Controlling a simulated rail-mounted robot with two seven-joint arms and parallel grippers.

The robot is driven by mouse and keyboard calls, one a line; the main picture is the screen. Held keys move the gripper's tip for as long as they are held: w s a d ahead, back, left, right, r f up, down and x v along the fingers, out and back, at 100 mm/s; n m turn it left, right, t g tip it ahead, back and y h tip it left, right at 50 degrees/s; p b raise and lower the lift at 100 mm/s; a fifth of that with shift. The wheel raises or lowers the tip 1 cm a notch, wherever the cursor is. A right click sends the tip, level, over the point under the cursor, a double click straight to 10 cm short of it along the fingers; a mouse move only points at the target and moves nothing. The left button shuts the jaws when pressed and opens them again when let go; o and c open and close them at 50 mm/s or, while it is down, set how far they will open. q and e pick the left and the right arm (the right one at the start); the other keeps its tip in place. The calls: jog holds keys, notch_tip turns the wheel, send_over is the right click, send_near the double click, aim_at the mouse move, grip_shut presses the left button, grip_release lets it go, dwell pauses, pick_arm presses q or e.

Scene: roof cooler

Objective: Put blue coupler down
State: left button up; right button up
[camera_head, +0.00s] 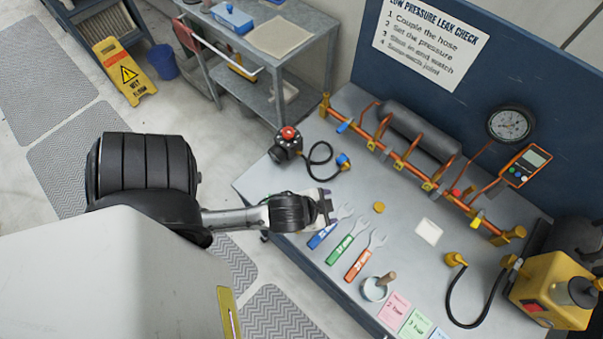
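A blue coupler (343,161) with a yellow part is at the end of a short black hose (318,153). It appears to rest on the grey bench top (290,180), near a dark regulator (285,148) with a red knob. My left gripper (329,206) is over the bench's near-left side, just below the coupler in the picture and apart from it. Its fingers look spread, with nothing seen between them. My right gripper is not in view.
Blue, green and red wrenches (342,248) lie close to my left gripper. A cup (376,289), colored cards (394,309) and a white pad (428,232) are farther right. A copper manifold (400,162) with a gauge (509,124) runs along the back. A yellow pump (550,295) stands right.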

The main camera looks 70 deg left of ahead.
pick_arm(q)
jog(key=s+d+f+g+h, duration=0.2)
jog(key=s+d+g, duration=0.2)
jog(key=s, duration=0.3)
jog(key=shift+s+f+g, duration=0.2)
jog(key=shift+s+g, duration=0.1)
jog(key=shift+s, duration=0.1)
jog(key=shift+r, duration=0.1)
